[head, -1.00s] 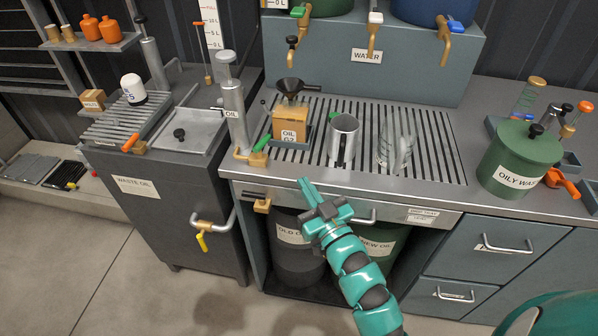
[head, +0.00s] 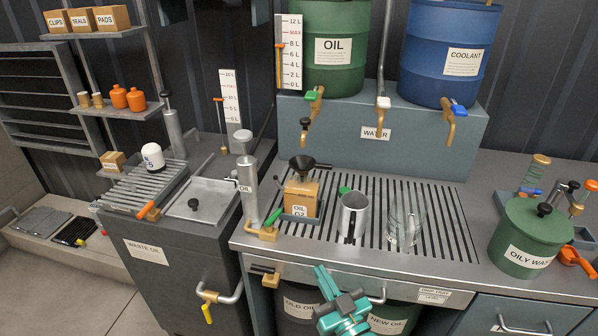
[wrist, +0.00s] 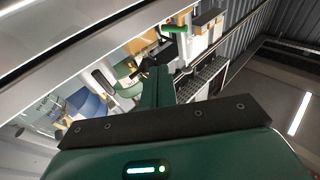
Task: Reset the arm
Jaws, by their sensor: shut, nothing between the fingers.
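My gripper (head: 325,283) is in the lower middle of the head view, in front of the workbench's front edge. Its teal fingers are together and hold nothing. In the wrist view my shut fingers (wrist: 160,88) point away from the dark green palm, toward the tilted, blurred bench. The gripper looks apart from everything on the bench. Much of my arm lies below the head view's lower edge.
On the slatted drain area stand a metal jug (head: 353,216), a clear glass vessel (head: 403,228) and an oil box (head: 301,198) with a funnel. A green oily waste can (head: 528,238) stands right, a waste oil cabinet (head: 165,262) left. Oil (head: 335,20) and coolant (head: 430,50) drums stand above.

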